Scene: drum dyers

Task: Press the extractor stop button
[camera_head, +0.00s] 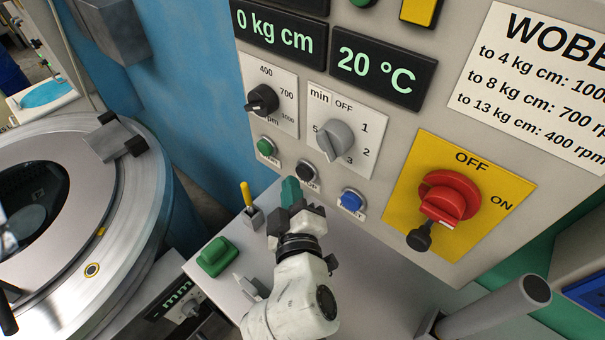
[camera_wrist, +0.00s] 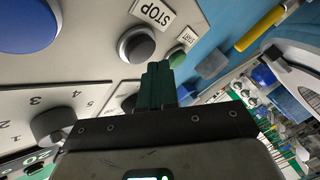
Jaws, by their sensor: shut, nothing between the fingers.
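The stop button (camera_head: 304,172) is a round dark button in a metal ring on the grey control panel, between a green button and a blue one. Its label is partly hidden in the head view. In the wrist view the stop button (camera_wrist: 138,46) shows beside a clear STOP label (camera_wrist: 152,12). My gripper (camera_head: 291,190) is shut, with green fingers and nothing held. In the head view its tips are just below and left of the button. In the wrist view the gripper (camera_wrist: 158,80) appears below and slightly right of it; I cannot tell the exact gap.
The green start button (camera_head: 266,147) and blue button (camera_head: 352,200) flank the stop button. A grey timer knob (camera_head: 336,138) and black speed knob (camera_head: 262,99) are above. A red switch (camera_head: 449,197) is at right. A yellow-handled lever (camera_head: 249,200) and green object (camera_head: 215,256) are on the ledge.

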